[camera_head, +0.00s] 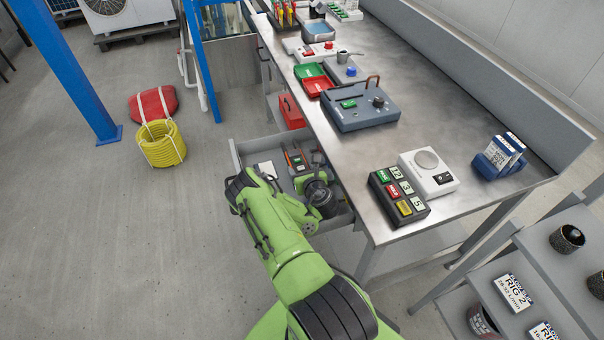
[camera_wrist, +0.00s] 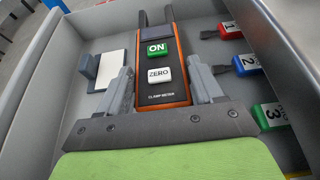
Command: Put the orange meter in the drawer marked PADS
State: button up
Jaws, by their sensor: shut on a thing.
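The orange meter (camera_wrist: 163,98) is a dark clamp meter with an orange edge, an ON button and a ZERO button. My gripper (camera_wrist: 163,80) is shut on its sides, one finger at each side. In the head view the meter (camera_head: 296,158) shows small, inside an open grey drawer (camera_head: 236,156) under the bench. The drawer's wall also shows in the wrist view (camera_wrist: 32,85). I cannot tell whether the meter touches the drawer floor. No drawer marking is readable. My wrist hides part of the drawer in the head view.
A white pad (camera_wrist: 108,70) lies left of the meter. Red, blue and green numbered tags (camera_wrist: 246,63) lie right of it. A red box (camera_head: 291,112) is beyond the drawer. The bench top (camera_head: 440,110) holds several devices. A yellow hose coil (camera_head: 161,144) lies on the floor.

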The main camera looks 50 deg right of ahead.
jog(key=shift+f, duration=0.1)
jog(key=shift+f, duration=0.6)
jog(key=o, duration=1.2)
jog(key=shift+f, duration=0.15)
